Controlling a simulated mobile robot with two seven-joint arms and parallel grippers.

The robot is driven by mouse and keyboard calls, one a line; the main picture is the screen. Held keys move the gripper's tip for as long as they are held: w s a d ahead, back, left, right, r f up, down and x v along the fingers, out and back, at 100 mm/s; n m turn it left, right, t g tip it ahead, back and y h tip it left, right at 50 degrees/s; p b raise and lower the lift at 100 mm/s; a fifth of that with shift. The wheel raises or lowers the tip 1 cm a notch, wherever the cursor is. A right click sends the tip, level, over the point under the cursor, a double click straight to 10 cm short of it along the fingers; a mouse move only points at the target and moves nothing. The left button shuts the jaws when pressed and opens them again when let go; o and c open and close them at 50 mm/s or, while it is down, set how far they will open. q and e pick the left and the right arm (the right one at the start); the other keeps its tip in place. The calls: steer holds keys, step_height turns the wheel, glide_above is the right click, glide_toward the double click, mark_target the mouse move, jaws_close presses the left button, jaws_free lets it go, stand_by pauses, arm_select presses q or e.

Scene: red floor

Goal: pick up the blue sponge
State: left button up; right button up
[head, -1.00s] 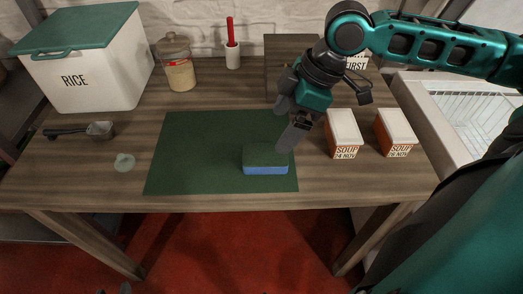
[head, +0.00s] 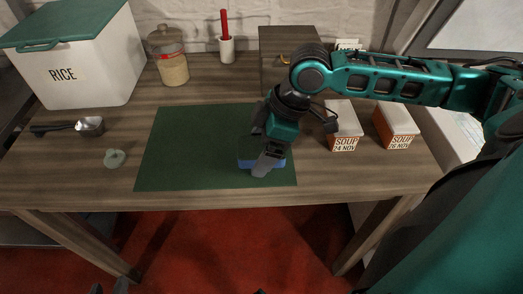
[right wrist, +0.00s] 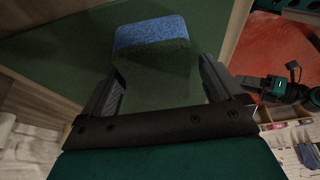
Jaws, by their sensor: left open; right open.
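The blue sponge (head: 244,164), with a dark green top layer, lies on the green mat (head: 185,150). My right gripper (head: 262,164) reaches down over it and hides its middle in the head view. In the right wrist view the sponge (right wrist: 152,36) lies ahead, in line with the gap between the open fingers of my right gripper (right wrist: 160,65). The fingers are not closed on it. I cannot tell whether they touch it. The tips of my left gripper (head: 109,288) show at the bottom edge of the head view, open and empty, away from the sponge.
Two soup boxes (head: 343,127) (head: 396,124) stand to the right of the mat. A rice bin (head: 88,65), a glass jar (head: 170,62), a red-handled brush in a white holder (head: 226,45) and a wooden box (head: 280,62) stand behind. A metal scoop (head: 88,126) and a pale green object (head: 115,158) lie left.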

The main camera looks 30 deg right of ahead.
steer(key=shift+f+p, duration=0.1)
steer(key=shift+p, duration=0.2)
steer(key=c, duration=1)
